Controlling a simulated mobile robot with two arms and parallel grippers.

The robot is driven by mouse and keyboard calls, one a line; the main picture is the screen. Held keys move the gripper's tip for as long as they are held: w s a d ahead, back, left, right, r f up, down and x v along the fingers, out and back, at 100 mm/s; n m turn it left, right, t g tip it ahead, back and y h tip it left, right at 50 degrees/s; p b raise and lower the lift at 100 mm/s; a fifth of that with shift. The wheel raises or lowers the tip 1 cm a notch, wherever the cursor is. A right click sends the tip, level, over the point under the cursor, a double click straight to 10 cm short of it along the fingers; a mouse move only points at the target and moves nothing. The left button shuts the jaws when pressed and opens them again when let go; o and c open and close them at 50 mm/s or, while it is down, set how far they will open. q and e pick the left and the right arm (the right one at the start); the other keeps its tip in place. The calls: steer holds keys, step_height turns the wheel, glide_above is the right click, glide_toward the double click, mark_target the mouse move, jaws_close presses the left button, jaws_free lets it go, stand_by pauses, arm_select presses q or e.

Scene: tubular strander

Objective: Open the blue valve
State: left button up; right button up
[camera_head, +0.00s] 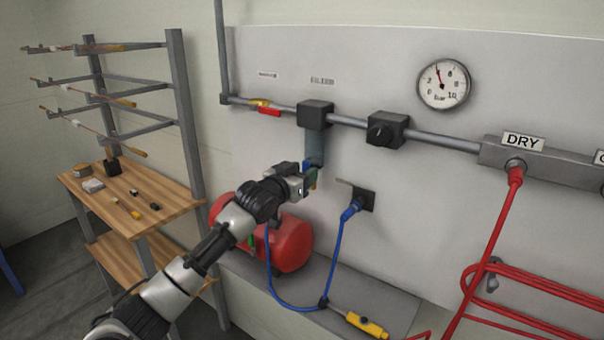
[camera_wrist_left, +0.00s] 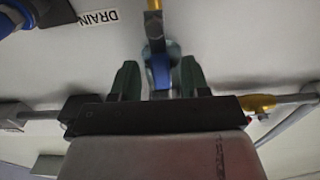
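The blue valve handle (camera_wrist_left: 160,72) shows in the left wrist view as a narrow blue lever below a rounded grey body. My left gripper (camera_wrist_left: 159,78) has its two dark green fingers apart, one on each side of the lever, with a visible gap on both sides. In the head view my left gripper (camera_head: 309,178) is at the lower end of the grey-blue filter bowl (camera_head: 314,148), in front of the wall panel. There the gripper largely hides the valve. My right gripper is in neither view.
A blue hose (camera_head: 336,250) hangs right of the gripper. A red tank (camera_head: 290,246) sits below. A wooden shelf (camera_head: 150,205) stands left.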

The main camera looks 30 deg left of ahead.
arm_select(q)
steer(key=s+b, duration=0.3)
steer(key=s, duration=0.7)
steer(key=shift+s+a, duration=0.4)
